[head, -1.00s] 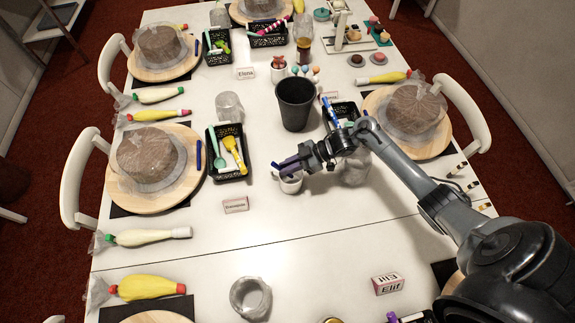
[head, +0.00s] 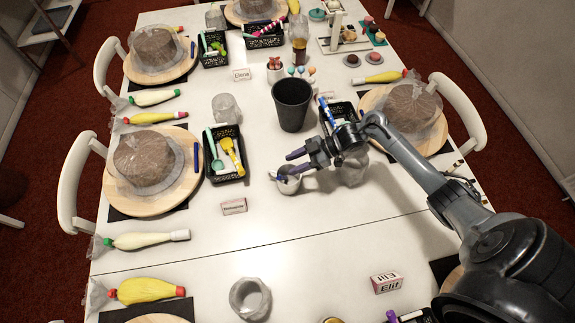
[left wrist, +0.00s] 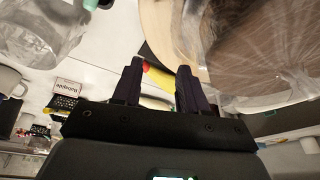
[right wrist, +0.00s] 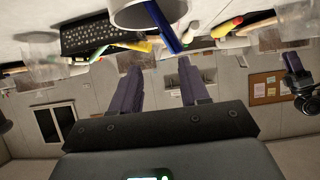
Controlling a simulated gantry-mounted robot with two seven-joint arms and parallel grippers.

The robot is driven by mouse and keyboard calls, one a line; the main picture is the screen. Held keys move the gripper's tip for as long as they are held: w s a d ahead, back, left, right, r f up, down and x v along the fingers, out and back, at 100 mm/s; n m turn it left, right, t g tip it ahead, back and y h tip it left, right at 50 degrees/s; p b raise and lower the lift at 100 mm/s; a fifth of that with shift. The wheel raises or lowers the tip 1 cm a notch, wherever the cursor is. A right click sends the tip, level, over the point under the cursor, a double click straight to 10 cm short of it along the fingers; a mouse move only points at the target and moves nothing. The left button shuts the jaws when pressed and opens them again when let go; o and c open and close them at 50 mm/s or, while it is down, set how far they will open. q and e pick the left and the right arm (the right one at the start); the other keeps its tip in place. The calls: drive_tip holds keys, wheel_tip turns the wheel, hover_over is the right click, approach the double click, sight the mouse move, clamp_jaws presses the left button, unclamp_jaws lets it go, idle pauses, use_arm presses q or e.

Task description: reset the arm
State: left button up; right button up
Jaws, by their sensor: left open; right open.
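My right arm reaches in from the right in the head view. Its gripper (head: 287,162), with purple fingers spread, is beside and above a white cup (head: 289,185). In the right wrist view the gripper (right wrist: 168,75) is open with nothing clamped between its fingers. The cup (right wrist: 128,14) shows there near the fingertips, with a blue stick-like item (right wrist: 166,35) at its mouth. My left gripper is outside the head view. In the left wrist view it (left wrist: 160,75) is open and empty, close to a wrapped cake (left wrist: 250,50) on a wooden turntable.
A black bin (head: 292,103) stands just beyond the right gripper. A clear wrapped cup (head: 353,168) is close under the right arm. Black baskets (head: 239,172), piping bags (head: 147,290) and cakes on turntables (head: 196,190) line the table. The table's near middle (head: 230,255) is mostly clear.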

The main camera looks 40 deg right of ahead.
drive_tip(key=v, duration=0.7)
drive_tip(key=shift+s, duration=0.15)
idle(0.6)
